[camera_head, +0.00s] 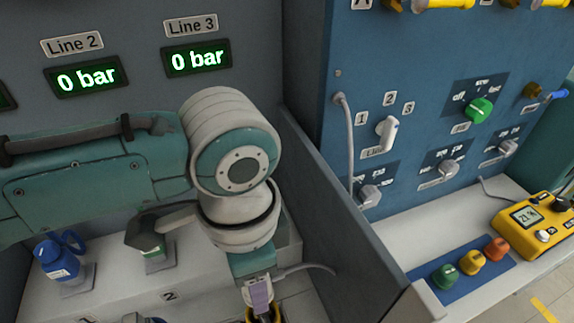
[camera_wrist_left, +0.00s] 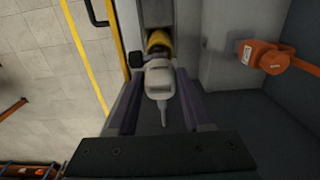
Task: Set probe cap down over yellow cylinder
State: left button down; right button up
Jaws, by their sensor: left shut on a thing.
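My left gripper (camera_head: 260,296) points down at the bottom edge of the head view. It is shut on the probe cap (camera_wrist_left: 158,82), a light grey piece with a narrow stem that sits between the two fingers in the left wrist view. The yellow cylinder (camera_wrist_left: 157,42) shows just beyond the far end of the cap, in line with it. I cannot tell whether cap and cylinder touch. In the head view the fingers and the bottom frame edge hide most of this spot. My right gripper is not in view.
A grey partition (camera_head: 335,205) stands right of my left wrist. A blue bottle-like part (camera_head: 60,262) and a green-labelled part (camera_head: 158,252) stand on the shelf at left. A grey cable (camera_head: 315,267) runs beside the gripper. An orange part (camera_wrist_left: 275,57) is at the right in the wrist view.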

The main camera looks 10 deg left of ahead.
pick_arm(q)
jog(key=shift+f+b, duration=1.3)
jog(key=shift+f, duration=0.6)
dwell(0.8)
jog(key=shift+c, duration=1.2)
grip_release()
notch_tip(320, 180, up, 10)
jog(key=shift+p, duration=0.75)
